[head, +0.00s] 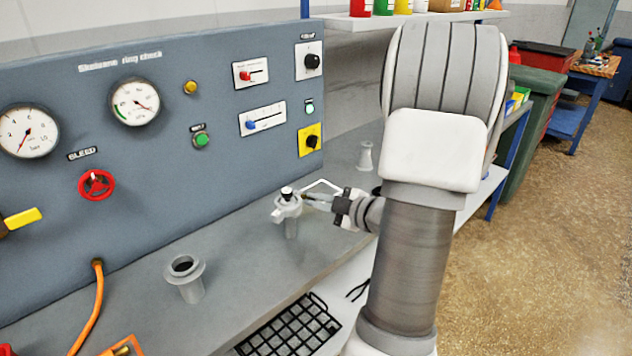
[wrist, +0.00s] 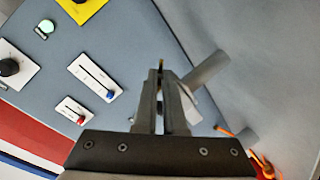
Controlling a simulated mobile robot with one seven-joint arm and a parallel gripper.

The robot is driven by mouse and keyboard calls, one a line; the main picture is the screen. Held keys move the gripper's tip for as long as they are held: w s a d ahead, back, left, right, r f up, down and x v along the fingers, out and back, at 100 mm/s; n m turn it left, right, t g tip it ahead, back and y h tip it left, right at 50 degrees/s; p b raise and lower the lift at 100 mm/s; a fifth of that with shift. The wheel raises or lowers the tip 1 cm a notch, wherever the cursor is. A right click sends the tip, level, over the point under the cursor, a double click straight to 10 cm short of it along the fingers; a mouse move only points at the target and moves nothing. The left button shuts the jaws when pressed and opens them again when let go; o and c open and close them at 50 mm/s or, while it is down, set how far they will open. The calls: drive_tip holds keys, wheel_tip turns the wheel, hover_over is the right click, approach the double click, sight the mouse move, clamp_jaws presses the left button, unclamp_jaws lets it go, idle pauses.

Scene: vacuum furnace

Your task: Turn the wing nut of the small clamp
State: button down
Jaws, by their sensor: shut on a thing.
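The small clamp (head: 287,209) is a grey metal ring seated on top of a short upright pipe on the bench, with a black-topped piece above it. My gripper (head: 306,199) reaches in from the right, with its fingertips at the clamp's right side. In the wrist view the two fingers (wrist: 165,75) are nearly closed, with a small yellowish bit (wrist: 162,63) showing between their tips. I take this to be part of the wing nut, mostly hidden by the fingers. Grey pipe parts (wrist: 208,70) show just behind and to the right of the fingers.
A flanged pipe stub (head: 186,278) stands nearer on the bench, and another (head: 366,156) stands behind. The gauge panel (head: 60,150) rises behind the bench. A black wire basket (head: 290,330) is on the lower level. An orange hose (head: 92,310) hangs at left.

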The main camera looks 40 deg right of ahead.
drive_tip(key=shift+w+d+r+m+g+y+p, duration=0.1)
drive_tip(key=shift+m+g+y+p, duration=0.7)
drive_tip(key=shift+p, duration=1.6)
drive_tip(key=shift+s+d+r+m+y+p, duration=0.15)
drive_tip(key=shift+m+y+p, duration=0.25)
drive_tip(key=shift+m+p, duration=1.45)
drive_tip(key=shift+w+d+f+m+g+y+p, duration=0.15)
drive_tip(key=shift+m+g+y+p, duration=0.4)
drive_tip(key=shift+p, duration=2.4)
drive_tip(key=c, duration=1)
unclamp_jaws()
drive_tip(key=shift+a, duration=0.1)
